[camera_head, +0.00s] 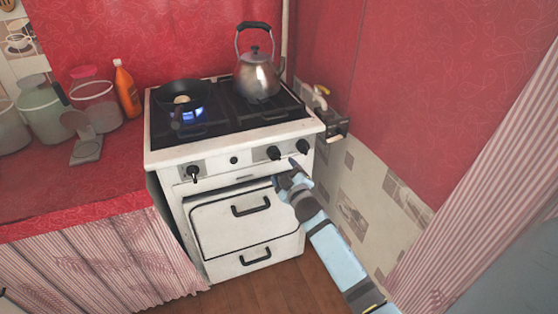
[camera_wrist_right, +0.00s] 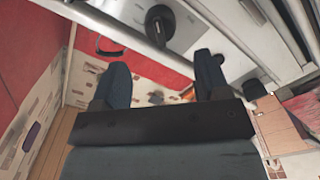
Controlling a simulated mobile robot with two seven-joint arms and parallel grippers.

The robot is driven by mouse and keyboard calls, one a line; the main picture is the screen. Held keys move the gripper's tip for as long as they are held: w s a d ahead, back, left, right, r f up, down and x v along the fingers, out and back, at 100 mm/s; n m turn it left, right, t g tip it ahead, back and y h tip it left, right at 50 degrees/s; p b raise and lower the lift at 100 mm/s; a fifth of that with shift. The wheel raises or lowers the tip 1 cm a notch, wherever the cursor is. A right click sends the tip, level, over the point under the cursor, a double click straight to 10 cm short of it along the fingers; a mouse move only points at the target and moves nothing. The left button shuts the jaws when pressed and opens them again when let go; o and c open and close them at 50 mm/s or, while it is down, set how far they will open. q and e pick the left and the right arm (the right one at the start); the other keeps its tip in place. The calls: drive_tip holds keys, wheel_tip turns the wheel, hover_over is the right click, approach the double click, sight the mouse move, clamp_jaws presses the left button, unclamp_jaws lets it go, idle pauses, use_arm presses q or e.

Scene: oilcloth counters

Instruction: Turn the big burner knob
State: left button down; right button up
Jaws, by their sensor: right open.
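The white stove (camera_head: 232,190) has black knobs along its front panel: a left knob (camera_head: 193,173), a small button-like one (camera_head: 234,160), a right-middle knob (camera_head: 273,153) and a rightmost knob (camera_head: 302,146). Which is the big burner knob is not marked. My right gripper (camera_head: 291,172) is just below the two right knobs. In the right wrist view my open, empty gripper (camera_wrist_right: 163,78) has its fingers spread, with a black knob (camera_wrist_right: 160,24) beyond the tips, roughly between them and apart from them. My left gripper is out of view.
A kettle (camera_head: 257,77) and a frying pan (camera_head: 183,96) stand on the stove top; a blue flame (camera_head: 188,114) shows at the pan. The oven door handle (camera_head: 250,206) sticks out below the panel. A tiled wall (camera_head: 365,195) is close on the right.

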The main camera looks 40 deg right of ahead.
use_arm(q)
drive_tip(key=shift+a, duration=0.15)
use_arm(e)
drive_tip(key=v, duration=0.6)
drive_tip(key=shift+s, duration=0.25)
idle(0.4)
drive_tip(key=s+a+f+m+g+y, duration=0.2)
drive_tip(key=s+a+f+g+y, duration=0.15)
drive_tip(key=s+a, duration=0.75)
drive_tip(key=s+a+f+m+g+y, duration=0.1)
drive_tip(key=s+a+f+g+y, duration=0.3)
drive_tip(key=s+a, duration=0.7)
use_arm(q)
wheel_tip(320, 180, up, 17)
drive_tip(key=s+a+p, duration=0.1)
drive_tip(key=p, duration=2.4)
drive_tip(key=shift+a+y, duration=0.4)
use_arm(e)
wheel_tip(320, 180, up, 17)
drive_tip(key=s+d+t, duration=0.1)
drive_tip(key=shift+s+d, duration=0.3)
drive_tip(key=shift+s, duration=0.1)
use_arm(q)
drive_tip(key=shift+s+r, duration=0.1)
use_arm(e)
drive_tip(key=shift+r, duration=0.15)
